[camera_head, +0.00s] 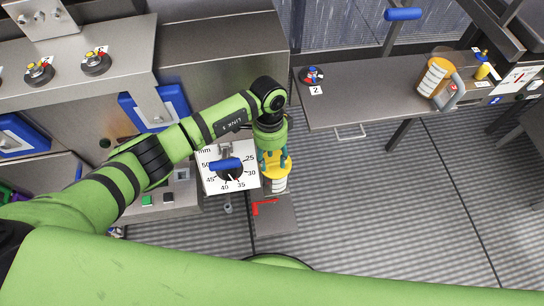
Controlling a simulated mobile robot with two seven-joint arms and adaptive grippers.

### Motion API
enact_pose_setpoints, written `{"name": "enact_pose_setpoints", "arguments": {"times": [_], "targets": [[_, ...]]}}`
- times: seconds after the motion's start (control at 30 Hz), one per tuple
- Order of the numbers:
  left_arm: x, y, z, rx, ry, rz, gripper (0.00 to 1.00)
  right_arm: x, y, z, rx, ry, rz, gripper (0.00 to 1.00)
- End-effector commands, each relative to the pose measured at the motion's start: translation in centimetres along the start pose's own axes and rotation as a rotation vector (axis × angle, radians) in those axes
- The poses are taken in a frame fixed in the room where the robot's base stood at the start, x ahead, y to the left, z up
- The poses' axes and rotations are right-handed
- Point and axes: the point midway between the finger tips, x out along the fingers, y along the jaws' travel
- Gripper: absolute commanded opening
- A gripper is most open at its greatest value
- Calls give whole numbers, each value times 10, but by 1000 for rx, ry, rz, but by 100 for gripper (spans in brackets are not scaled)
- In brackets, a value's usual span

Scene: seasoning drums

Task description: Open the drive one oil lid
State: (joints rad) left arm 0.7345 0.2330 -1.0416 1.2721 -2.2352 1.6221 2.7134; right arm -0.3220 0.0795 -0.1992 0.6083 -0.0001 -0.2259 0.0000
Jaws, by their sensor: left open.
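My left gripper (273,160) reaches down in the middle of the view, its blue-green fingers spread on either side of a yellow cap. The yellow cap tops a small pale container (276,186) with a dark band, directly below the gripper. The gripper hides much of the cap, so I cannot tell whether the fingers touch it. No readable label marks this as the drive one oil lid. My right gripper is not in view.
A white dial panel (229,177) with a blue handle stands just left of the gripper. A red lever (264,206) is below the container. A grey table (372,88) at the right holds a yellow-white jug (436,76). The grated floor at lower right is clear.

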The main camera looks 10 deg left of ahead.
Motion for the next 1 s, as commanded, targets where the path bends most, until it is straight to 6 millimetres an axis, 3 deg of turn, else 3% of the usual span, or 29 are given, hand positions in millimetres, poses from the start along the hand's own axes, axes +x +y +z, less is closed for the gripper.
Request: {"name": "enact_pose_setpoints", "arguments": {"times": [0.37,0.4,0.5,0.53,1.0], "targets": [[11,0,0,1,0,-1,46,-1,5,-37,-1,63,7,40],[11,0,0,1,0,-1,42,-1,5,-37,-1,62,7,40],[11,0,0,1,0,0,2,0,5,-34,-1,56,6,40],[11,0,0,1,0,-1,0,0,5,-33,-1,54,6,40],[3,-8,0,-1,-3,111,0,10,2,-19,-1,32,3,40]]}}
